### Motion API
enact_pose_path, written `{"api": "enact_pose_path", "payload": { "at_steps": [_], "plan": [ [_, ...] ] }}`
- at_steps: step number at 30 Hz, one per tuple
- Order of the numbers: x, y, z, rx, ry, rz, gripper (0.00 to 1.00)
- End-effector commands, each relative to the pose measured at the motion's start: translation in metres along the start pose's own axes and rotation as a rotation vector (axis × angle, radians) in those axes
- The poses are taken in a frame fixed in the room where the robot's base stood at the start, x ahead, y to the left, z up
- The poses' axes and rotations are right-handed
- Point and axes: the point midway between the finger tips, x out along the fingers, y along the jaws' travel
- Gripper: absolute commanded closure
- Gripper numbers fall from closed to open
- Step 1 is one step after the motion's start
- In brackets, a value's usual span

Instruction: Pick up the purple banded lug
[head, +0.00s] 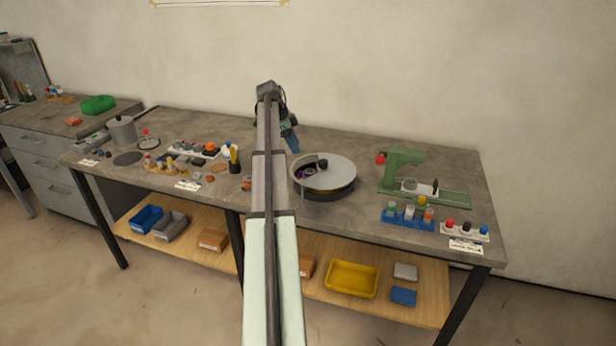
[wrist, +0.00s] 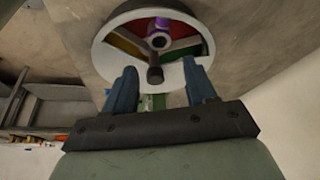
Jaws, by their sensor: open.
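The purple banded lug (wrist: 160,35) lies inside a round carousel (wrist: 103,55), seen through an opening in its pale cover, with a lighter ring on it in the wrist view. In the head view the carousel (head: 345,170) stands on the bench right of my arm, and a bit of purple (head: 307,171) shows in its opening. My gripper (wrist: 160,88) is open and empty, its two blue fingers apart near the carousel's rim in the wrist view. In the head view my gripper (head: 291,140) is behind and left of the carousel, partly hidden by my arm.
A green press (head: 403,160) stands to the right, with a blue block rack (head: 408,223) in front. Small parts and a grey pot (head: 121,130) crowd the bench's left side. The bench behind the carousel looks clear.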

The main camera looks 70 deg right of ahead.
Motion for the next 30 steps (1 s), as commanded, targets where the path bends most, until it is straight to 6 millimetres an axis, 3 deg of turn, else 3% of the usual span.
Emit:
{"api": "enact_pose_path", "payload": {
  "at_steps": [8, 19, 30],
  "plan": [
    [0.018, 0.001, -0.005, 0.013, 0.003, 0.003, 0.44],
    [0.078, 0.001, -0.004, 0.011, 0.002, 0.002, 0.44],
    [0.102, 0.002, -0.002, 0.01, 0.002, 0.002, 0.44]
  ]
}}
